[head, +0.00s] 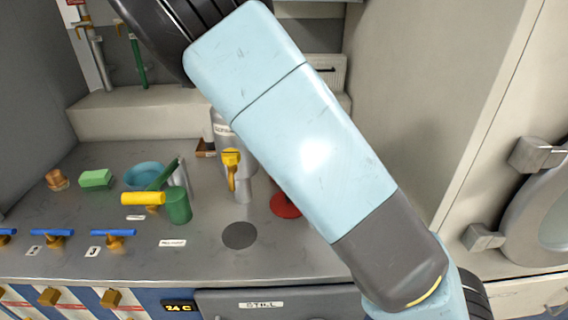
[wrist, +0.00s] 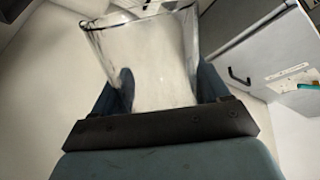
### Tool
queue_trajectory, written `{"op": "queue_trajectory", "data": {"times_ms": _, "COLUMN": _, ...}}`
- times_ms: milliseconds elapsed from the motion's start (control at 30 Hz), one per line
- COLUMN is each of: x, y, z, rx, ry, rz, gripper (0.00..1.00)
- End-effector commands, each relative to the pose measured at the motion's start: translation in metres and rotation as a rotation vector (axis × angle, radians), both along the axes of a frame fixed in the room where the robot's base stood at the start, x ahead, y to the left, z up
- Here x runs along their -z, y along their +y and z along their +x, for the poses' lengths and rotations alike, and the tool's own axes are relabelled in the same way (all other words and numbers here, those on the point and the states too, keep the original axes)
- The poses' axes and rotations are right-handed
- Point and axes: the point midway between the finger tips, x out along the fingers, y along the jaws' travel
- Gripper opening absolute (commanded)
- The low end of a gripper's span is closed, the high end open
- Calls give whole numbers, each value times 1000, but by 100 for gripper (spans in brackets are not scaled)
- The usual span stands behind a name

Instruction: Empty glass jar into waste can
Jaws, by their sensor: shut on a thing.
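The glass jar (wrist: 155,60) is clear and fills the upper middle of the wrist view, its wide rim towards the top. My gripper (wrist: 160,92) is shut on it, with a blue-grey finger on each side. The jar looks pale inside, but I cannot tell whether that is contents or the background showing through. My gripper and the jar do not show in the head view, where my light blue arm crosses the middle.
Blue-handled taps (head: 52,233) line the front. A round machine door (head: 545,210) is at the right.

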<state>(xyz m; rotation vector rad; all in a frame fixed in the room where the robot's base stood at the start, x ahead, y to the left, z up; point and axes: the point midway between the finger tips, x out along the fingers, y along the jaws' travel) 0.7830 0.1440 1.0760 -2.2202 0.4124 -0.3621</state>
Motion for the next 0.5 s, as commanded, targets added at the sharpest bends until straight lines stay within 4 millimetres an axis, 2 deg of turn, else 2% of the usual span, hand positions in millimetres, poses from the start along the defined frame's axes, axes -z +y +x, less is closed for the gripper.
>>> {"op": "queue_trajectory", "data": {"times_ms": 500, "x": 59, "y": -2, "z": -1, "rx": 0, "ry": -24, "rz": 43, "gripper": 36}}
